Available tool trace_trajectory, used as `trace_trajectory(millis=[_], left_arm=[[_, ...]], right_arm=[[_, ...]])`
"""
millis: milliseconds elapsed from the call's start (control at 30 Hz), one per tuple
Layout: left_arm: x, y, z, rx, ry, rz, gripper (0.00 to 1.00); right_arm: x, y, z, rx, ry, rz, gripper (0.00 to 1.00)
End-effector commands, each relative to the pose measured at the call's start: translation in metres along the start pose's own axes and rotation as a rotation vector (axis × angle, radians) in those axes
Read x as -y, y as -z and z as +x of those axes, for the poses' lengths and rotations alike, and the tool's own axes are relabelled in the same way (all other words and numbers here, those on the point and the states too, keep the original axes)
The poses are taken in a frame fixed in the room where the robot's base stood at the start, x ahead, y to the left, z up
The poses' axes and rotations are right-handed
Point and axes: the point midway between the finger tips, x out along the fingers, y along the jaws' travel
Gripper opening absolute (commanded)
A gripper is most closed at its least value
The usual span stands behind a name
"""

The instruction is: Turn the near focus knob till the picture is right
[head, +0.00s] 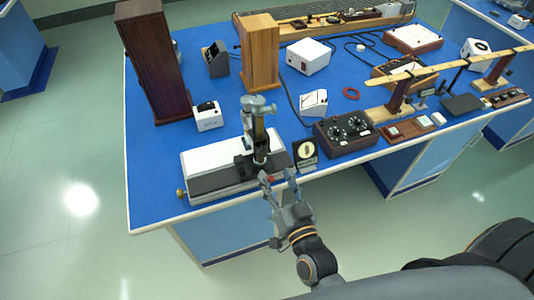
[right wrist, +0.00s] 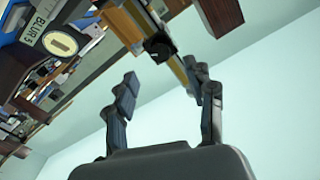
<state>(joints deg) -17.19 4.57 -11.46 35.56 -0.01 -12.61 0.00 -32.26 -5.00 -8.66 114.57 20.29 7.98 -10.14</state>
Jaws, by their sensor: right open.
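A microscope (head: 257,122) with a grey and brass upright column stands on a white and black base (head: 215,162) at the bench's near edge. In the right wrist view a dark round knob (right wrist: 158,46) shows on its column. A small black display (head: 306,150) with a pale disc stands right of the microscope. In the wrist view this display (right wrist: 62,42) reads "BLUR 5". My right gripper (head: 277,180) is open at the near side of the microscope. Its fingers (right wrist: 163,84) are apart and empty, with the knob beyond the gap between them. My left gripper is out of view.
A dark box with dials (head: 345,134) stands right of the display. A white meter (head: 207,117), a tall dark wooden box (head: 153,62) and a lighter wooden block (head: 259,52) stand behind. A brass knob (head: 181,193) sticks out at the base's left end. The bench's left strip is clear.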

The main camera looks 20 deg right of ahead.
Motion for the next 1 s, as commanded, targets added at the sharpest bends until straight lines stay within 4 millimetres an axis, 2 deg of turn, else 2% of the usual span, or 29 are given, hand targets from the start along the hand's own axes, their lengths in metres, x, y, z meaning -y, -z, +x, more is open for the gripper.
trace_trajectory(millis=[100,300,500,767,867,1000], left_arm=[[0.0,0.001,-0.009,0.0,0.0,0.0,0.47],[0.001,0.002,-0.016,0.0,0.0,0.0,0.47],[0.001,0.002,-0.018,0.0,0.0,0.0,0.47],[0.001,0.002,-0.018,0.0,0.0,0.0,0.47],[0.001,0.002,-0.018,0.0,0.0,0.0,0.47],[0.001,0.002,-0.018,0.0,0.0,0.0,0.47]], right_arm=[[0.001,0.003,0.027,-0.001,0.001,0.0,0.54],[0.001,0.001,0.058,0.001,0.0,-0.001,0.54],[0.0,0.0,0.071,0.001,0.0,-0.001,0.54],[0.0,-0.001,0.071,0.002,0.0,-0.001,0.54],[0.0,-0.001,0.071,0.002,0.0,-0.001,0.38],[0.0,-0.001,0.071,0.002,0.0,-0.001,0.09]])
